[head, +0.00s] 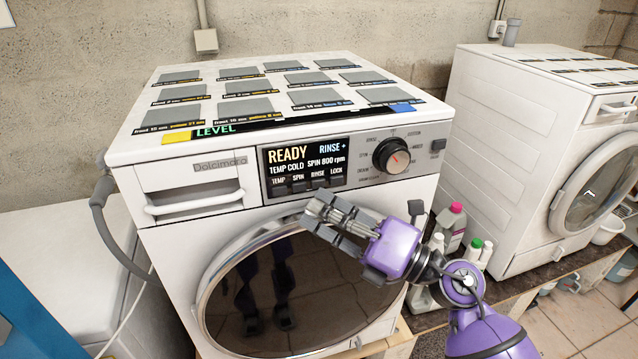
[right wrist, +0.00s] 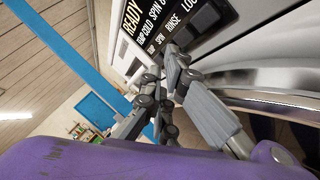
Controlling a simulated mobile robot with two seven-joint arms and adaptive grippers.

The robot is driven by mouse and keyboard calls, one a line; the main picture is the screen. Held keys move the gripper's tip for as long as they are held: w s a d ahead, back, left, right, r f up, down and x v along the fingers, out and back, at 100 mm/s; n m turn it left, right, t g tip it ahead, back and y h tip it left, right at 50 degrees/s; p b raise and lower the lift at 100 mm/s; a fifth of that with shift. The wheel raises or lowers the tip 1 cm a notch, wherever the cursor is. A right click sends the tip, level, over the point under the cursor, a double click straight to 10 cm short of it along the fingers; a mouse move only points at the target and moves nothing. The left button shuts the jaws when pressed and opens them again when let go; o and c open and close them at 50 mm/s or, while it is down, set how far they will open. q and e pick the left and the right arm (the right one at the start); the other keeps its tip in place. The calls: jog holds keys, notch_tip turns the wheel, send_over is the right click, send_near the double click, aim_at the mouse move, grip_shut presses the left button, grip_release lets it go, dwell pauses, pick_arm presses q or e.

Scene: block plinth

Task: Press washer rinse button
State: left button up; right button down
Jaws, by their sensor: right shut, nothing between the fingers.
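The white washer (head: 190,235) has a black display panel (head: 303,165) reading "READY", "RINSE +", "TEMP COLD" and "SPIN 800 rpm". Along its lower edge are labels TEMP, SPIN, RINSE and LOCK. The rinse button (head: 318,184) is a small dark key under the RINSE label. My right gripper (head: 322,212) is shut and empty, its fingertips just below the panel, in front of the top of the door rim. In the right wrist view its grey fingers reach the panel's (right wrist: 165,28) lower edge. I cannot tell whether they touch. My left gripper is not in view.
A round dial (head: 391,155) sits right of the display, and a detergent drawer (head: 195,200) left of it. The dark round door (head: 300,290) is below. Bottles (head: 452,228) stand between this washer and a second one (head: 510,130). A blue beam (head: 30,315) is at lower left.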

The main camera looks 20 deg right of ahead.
jog(key=s, duration=0.5)
jog(key=shift+d, duration=0.1)
dwell(0.3)
dwell(1.6)
